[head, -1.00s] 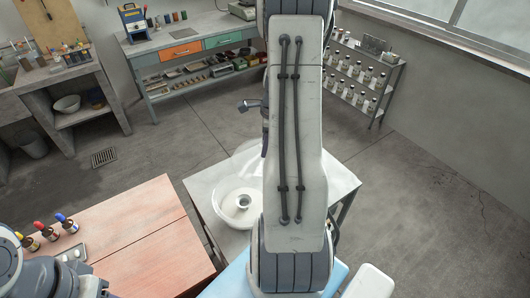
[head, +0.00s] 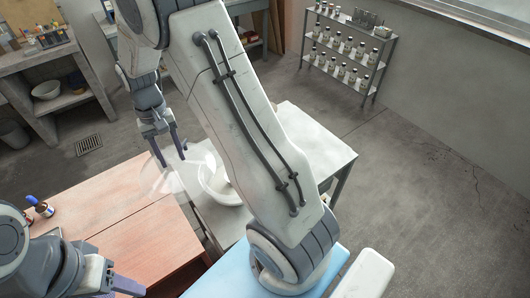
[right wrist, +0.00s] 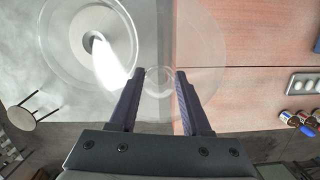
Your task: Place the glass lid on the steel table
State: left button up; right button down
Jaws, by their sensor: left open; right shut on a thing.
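The clear glass lid (right wrist: 205,50) is held by its knob between the fingers of my right gripper (right wrist: 158,85). In the head view my right gripper (head: 168,155) is at the left edge of the steel table (head: 310,140), with the lid (head: 166,180) faint below it. The lid hangs over the seam between the steel table and the wooden table and overlaps the edge of a white round vessel in the right wrist view (right wrist: 85,18). My left gripper (head: 125,286) is open and empty at the bottom left, above the wooden table.
The white vessel (head: 215,187) stands on the steel table, partly hidden by my right arm. The wooden table (head: 130,225) holds small bottles (head: 40,207) at its left. The steel table's right part looks clear. A bottle rack (head: 350,50) stands behind.

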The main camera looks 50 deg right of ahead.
aim_at(310, 151)
jog(key=z, duration=2.8)
jog(key=i, duration=0.4)
jog(key=u, duration=2.3)
